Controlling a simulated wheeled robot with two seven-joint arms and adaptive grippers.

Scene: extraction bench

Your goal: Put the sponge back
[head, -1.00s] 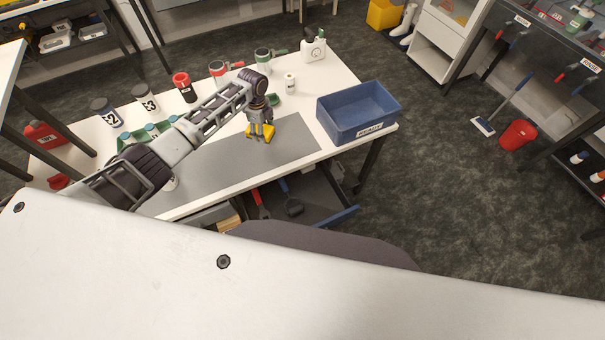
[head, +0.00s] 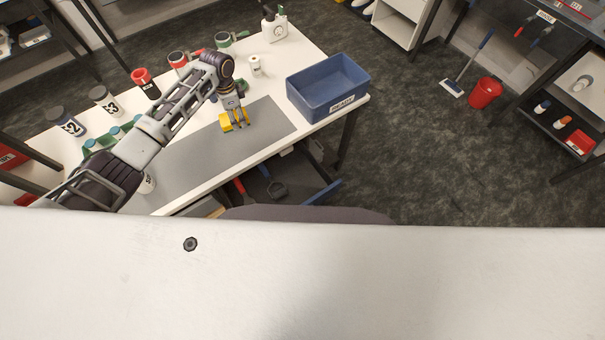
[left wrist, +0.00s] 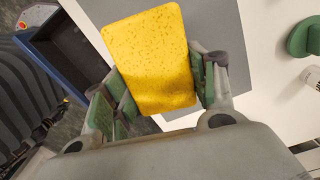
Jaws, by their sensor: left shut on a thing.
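The yellow sponge (left wrist: 150,62) is held between the fingers of my left gripper (left wrist: 158,95) in the left wrist view. In the head view the sponge (head: 227,126) shows at the fingertips of my left gripper (head: 236,118), over the grey mat (head: 200,155) on the white bench. I cannot tell whether the sponge touches the mat. My right gripper is not in view.
A blue bin (head: 328,88) stands at the bench's right end. An open drawer (head: 290,180) is below the front edge. A small white bottle (head: 254,66), lidded jars (head: 105,100) and a green rack (head: 100,138) stand behind and left of the mat.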

